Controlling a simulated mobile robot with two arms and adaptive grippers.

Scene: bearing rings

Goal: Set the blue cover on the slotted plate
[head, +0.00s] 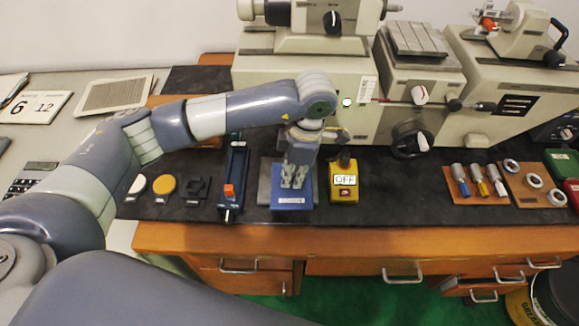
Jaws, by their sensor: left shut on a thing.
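The blue cover (292,203) is a small blue block with a pale label on its front, near the front edge of the dark bench mat. My left gripper (293,183) points down from above and is shut on the blue cover. A grey plate (264,185) shows at the left of the cover and looks like the slotted plate. The cover and gripper hide most of it, and its slots cannot be made out. Whether the cover rests on the plate or is just above it, I cannot tell. My right gripper is not in view.
A yellow switch box (344,185) marked OFF stands close to the right of the cover. A blue vise-like tool (233,178) stands to the left. A large beige machine (300,92) stands behind. Handled tools (480,184) and rings (534,181) lie at the right.

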